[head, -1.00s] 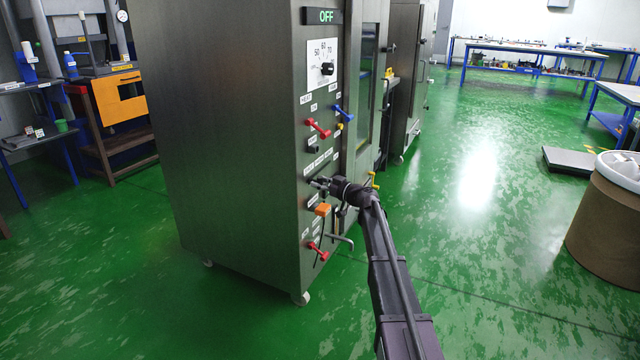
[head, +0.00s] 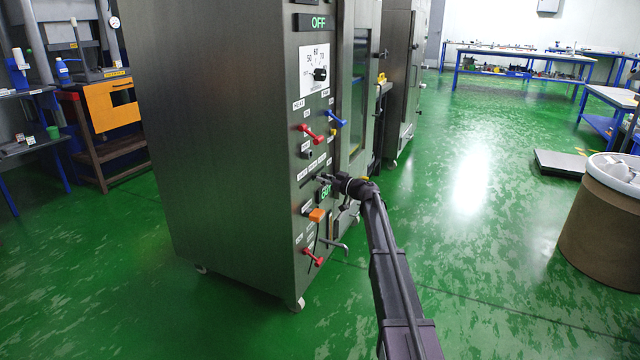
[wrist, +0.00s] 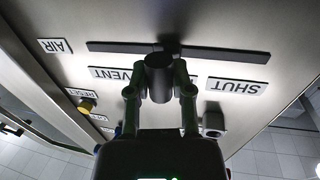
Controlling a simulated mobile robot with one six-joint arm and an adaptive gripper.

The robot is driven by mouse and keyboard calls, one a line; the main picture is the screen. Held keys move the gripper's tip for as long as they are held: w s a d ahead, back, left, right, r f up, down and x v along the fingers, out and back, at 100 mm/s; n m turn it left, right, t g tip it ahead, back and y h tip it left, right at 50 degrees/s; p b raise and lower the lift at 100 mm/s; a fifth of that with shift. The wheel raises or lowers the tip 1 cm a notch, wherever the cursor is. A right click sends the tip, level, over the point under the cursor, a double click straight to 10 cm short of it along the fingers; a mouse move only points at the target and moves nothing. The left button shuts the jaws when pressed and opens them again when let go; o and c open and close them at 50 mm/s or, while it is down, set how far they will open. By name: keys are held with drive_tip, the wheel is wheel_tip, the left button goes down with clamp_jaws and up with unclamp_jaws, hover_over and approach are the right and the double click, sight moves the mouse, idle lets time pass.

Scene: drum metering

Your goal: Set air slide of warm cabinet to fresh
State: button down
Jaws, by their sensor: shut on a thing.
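The warm cabinet (head: 225,120) is a tall grey metal box with controls on its narrow face. My gripper (head: 328,181) is at the middle of that panel. In the wrist view my gripper (wrist: 160,92) is shut on the dark round knob of the air slide (wrist: 158,75). The knob sits at a long black track (wrist: 115,48), with track showing on both sides. Labels reading VENT (wrist: 115,73) and SHUT (wrist: 237,85) appear upside down below it. An AIR label (wrist: 56,46) is at the left. My fingers partly hide a label between; no FRESH text is readable.
Red levers (head: 311,133), a blue lever (head: 336,118), an orange handle (head: 317,215) and a grey bent handle (head: 335,244) project from the panel near my arm. A brown drum (head: 612,225) stands at the right. Green floor is open between.

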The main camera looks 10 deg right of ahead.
drive_tip(key=shift+a, duration=0.15)
drive_tip(key=shift+c, duration=2.4)
unclamp_jaws()
drive_tip(key=shift+s, duration=0.1)
drive_tip(key=v, duration=1.2)
